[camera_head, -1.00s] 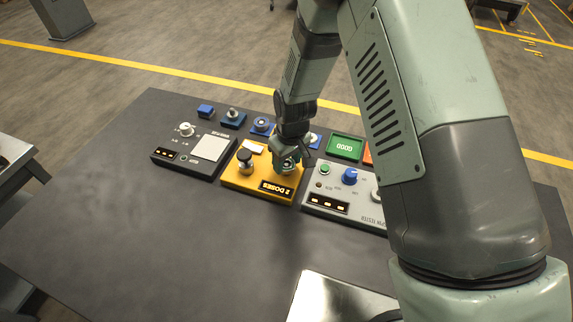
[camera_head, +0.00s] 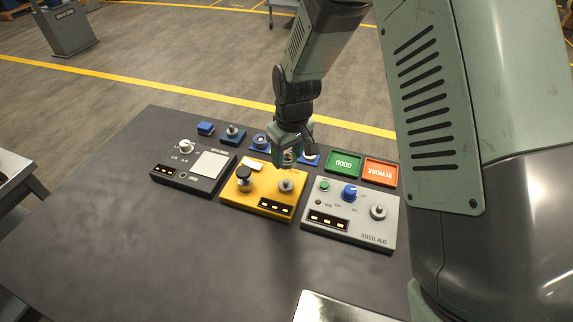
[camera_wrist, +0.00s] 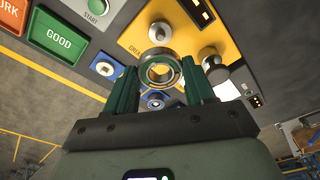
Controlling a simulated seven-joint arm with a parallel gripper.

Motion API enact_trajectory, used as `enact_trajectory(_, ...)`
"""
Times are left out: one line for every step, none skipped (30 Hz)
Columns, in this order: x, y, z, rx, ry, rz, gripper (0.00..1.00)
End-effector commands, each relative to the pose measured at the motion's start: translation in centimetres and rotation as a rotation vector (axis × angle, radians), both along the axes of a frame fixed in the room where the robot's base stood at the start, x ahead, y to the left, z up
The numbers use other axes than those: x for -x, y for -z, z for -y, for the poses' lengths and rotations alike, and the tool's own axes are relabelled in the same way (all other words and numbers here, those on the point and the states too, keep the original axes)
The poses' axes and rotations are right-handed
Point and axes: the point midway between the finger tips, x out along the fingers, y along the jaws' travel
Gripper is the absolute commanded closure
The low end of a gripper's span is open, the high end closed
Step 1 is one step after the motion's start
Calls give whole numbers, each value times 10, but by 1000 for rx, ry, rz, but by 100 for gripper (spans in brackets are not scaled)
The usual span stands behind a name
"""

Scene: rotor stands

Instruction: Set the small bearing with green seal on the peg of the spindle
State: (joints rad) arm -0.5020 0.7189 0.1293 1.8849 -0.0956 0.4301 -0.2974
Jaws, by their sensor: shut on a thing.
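In the head view my gripper (camera_head: 289,155) hangs over the back of the yellow grease station (camera_head: 240,204), and the bearing is hard to make out there. The grease station's own peg (camera_head: 286,186) stands bare in front of the gripper. The grey spin tester (camera_head: 345,228) is to the right, with its spindle peg (camera_head: 378,211) bare at the right end. The spindle is not clearly seen in the wrist view.
The spin tester carries a blue knob (camera_head: 349,193) and a green button (camera_head: 324,185). A green GOOD tray (camera_head: 344,164) and an orange REWORK tray (camera_head: 380,171) lie behind it. A dark box with a white plate (camera_head: 209,165) is left. The table front is mostly clear.

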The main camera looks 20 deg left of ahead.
Motion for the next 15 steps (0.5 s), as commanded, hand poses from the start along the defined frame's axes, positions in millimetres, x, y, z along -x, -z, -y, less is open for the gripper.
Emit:
enact_trajectory(-3,-5,8,0,15,2,80)
enact_trajectory(-4,-6,13,0,26,1,80)
enact_trajectory(-7,-8,24,1,46,0,80)
enact_trajectory(-9,-8,33,2,64,-1,80)
enact_trajectory(-11,-9,44,2,86,-1,80)
enact_trajectory(-14,-9,60,2,117,-2,80)
enact_trajectory(-16,-9,73,3,143,-1,80)
enact_trajectory(-18,-8,87,2,170,-2,80)
enact_trajectory(-19,-8,105,3,208,-2,80)
enact_trajectory(-20,-8,119,2,236,-1,80)
enact_trajectory(-19,-8,133,2,263,-2,80)
enact_trajectory(-19,-8,151,2,299,-3,80)
enact_trajectory(-18,-8,163,1,325,-2,80)
enact_trajectory(-16,-8,175,2,351,-2,80)
enact_trajectory(-14,-8,190,1,382,-1,80)
